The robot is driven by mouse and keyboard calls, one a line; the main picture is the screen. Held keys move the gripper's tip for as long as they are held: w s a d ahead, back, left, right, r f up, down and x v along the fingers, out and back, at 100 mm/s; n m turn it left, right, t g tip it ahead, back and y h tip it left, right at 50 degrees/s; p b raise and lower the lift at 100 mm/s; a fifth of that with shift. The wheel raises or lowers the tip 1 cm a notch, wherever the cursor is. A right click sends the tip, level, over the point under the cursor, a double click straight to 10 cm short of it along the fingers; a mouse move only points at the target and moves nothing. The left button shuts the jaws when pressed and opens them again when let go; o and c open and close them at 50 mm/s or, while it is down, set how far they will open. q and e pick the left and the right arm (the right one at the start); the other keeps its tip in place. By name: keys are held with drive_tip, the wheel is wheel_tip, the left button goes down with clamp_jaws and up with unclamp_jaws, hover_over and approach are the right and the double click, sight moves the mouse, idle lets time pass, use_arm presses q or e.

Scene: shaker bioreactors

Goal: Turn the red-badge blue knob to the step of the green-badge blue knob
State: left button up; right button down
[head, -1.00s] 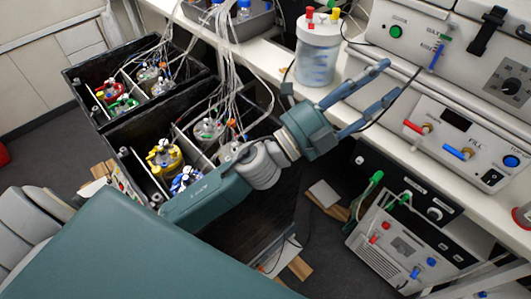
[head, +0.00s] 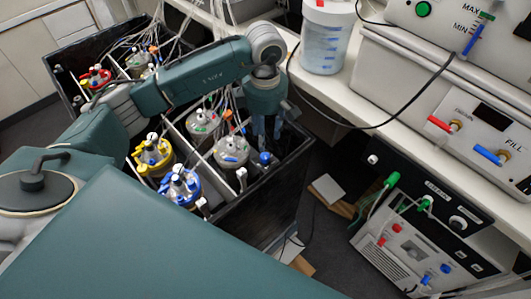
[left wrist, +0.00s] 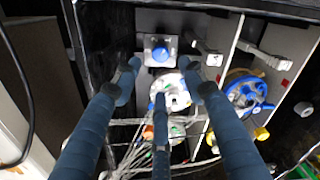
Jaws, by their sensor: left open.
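A blue knob (head: 265,158) sits at the right end of the near black shaker box, close to my left gripper (head: 268,130). In the left wrist view the blue knob (left wrist: 160,53) is on a pale square plate, just beyond the fingertips. My left gripper (left wrist: 160,78) is open and empty; its fingers point down into the box and are apart from the knob as far as I can tell. No red or green badge can be made out beside this knob. I cannot identify a second blue knob of this kind; my left arm covers part of the boxes. My right gripper is not in view.
The near box (head: 232,208) holds several vessels, including a yellow-topped one (head: 153,155) and a blue-topped one (head: 180,187). White tubes run close to the gripper. A bench with a jar (head: 325,40) and instruments stands at the right. Floor shows right of the box.

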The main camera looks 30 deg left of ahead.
sight(265, 156)
use_arm(q)
wheel_tip(265, 156, down, 9)
drive_tip(key=shift+d+f+p, duration=0.1)
drive_tip(key=shift+f+p, duration=0.1)
drive_tip(key=shift+p, duration=0.45)
drive_tip(key=shift+c, duration=0.3)
clamp_jaws()
